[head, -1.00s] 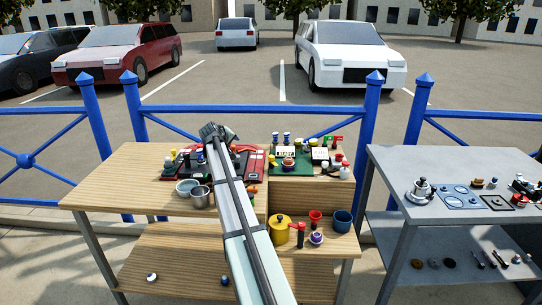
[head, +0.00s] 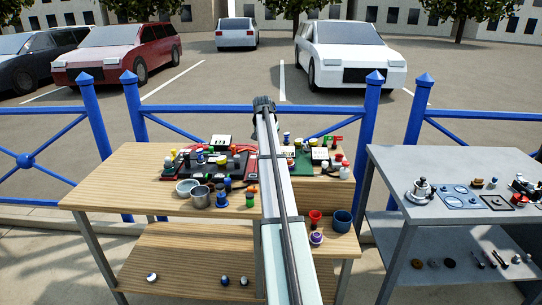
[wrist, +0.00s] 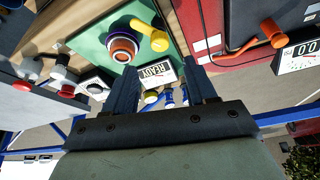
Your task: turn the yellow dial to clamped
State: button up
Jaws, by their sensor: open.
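My gripper (head: 264,104) is raised above the back edge of the wooden workbench in the head view. In the wrist view its two fingers (wrist: 161,68) are apart with nothing held between them. A green board (wrist: 100,42) lies beyond the fingers. On it a yellow knobbed part (wrist: 152,38) stands beside a round purple-and-orange part (wrist: 122,47). A smaller yellow part (wrist: 151,97) shows near the fingers. I cannot tell which yellow part is the dial, and no clamped marking is legible. The board also shows in the head view (head: 303,165), partly behind my arm.
A red case (wrist: 235,40) lies beside the board. Bowls, a metal cup (head: 200,197) and several knobs crowd the wooden bench (head: 110,185). A blue fence (head: 225,118) stands behind; a grey table (head: 400,170) is right.

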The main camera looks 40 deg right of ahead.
jog(key=x, duration=0.8)
jog(key=shift+w+d+f, duration=0.1)
jog(key=shift+d+f, duration=0.05)
jog(key=shift+f, duration=0.15)
jog(key=shift+c, duration=0.2)
jog(key=c, duration=1)
jog(key=shift+n, duration=0.3)
jog(key=n+y, duration=0.1)
jog(key=n, duration=0.2)
jog(key=n+t, duration=0.1)
jog(key=n, duration=0.1)
jog(key=shift+d+n+t+y, duration=0.1)
jog(key=shift+n+t+y, duration=0.2)
jog(key=shift+n+y, duration=0.1)
jog(key=n+y, duration=0.1)
jog(key=n, duration=0.1)
jog(key=n+y, duration=0.1)
jog(key=n, duration=0.2)
jog(key=shift+d+t, duration=0.15)
jog(key=shift+t, duration=0.25)
jog(key=shift+n, duration=0.4)
